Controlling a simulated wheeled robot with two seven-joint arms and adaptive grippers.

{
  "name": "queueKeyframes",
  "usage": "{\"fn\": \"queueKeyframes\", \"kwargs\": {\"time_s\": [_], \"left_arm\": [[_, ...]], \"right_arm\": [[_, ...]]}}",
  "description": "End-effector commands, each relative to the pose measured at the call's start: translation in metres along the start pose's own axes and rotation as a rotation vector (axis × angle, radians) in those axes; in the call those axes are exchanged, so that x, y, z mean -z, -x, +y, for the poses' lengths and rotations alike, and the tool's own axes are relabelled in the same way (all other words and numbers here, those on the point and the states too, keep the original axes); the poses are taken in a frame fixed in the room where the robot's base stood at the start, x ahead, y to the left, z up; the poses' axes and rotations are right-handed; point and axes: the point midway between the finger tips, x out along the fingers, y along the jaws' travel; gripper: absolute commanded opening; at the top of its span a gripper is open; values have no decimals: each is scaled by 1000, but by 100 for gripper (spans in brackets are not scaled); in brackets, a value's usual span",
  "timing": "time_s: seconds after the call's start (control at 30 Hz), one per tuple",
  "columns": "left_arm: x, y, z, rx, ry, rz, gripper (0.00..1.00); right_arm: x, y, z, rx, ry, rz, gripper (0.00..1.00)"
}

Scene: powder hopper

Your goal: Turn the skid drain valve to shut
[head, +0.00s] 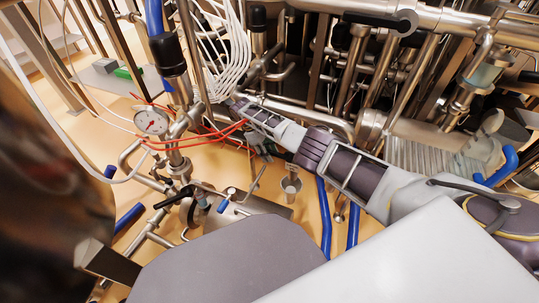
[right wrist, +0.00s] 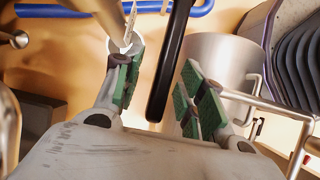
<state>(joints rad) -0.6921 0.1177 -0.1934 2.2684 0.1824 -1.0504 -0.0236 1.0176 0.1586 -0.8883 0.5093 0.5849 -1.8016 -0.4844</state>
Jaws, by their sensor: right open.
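A black bar-like lever (right wrist: 172,60) runs between the fingers of my right gripper (right wrist: 160,88) in the right wrist view. The fingers have green pads and stand apart on either side of the lever, with no clear contact. The valve body is not clear. My left gripper is not seen.
A pressure gauge (head: 152,121) with thin red tubes stands left of my right arm. Steel pipes (head: 385,55) crowd the top. In the right wrist view a steel cylinder (right wrist: 222,60) stands behind the right finger.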

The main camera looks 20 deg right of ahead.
Motion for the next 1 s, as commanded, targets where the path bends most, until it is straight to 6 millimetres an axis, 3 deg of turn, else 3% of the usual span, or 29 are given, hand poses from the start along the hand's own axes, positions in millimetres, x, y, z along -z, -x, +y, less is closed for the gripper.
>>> {"fn": "queueKeyframes", "kwargs": {"time_s": [0.6, 1.0], "left_arm": [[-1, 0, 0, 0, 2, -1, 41], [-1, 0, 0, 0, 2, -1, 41]], "right_arm": [[0, 79, -1, -1, 0, 1, 40], [0, 104, 0, 0, -3, 2, 40]]}}
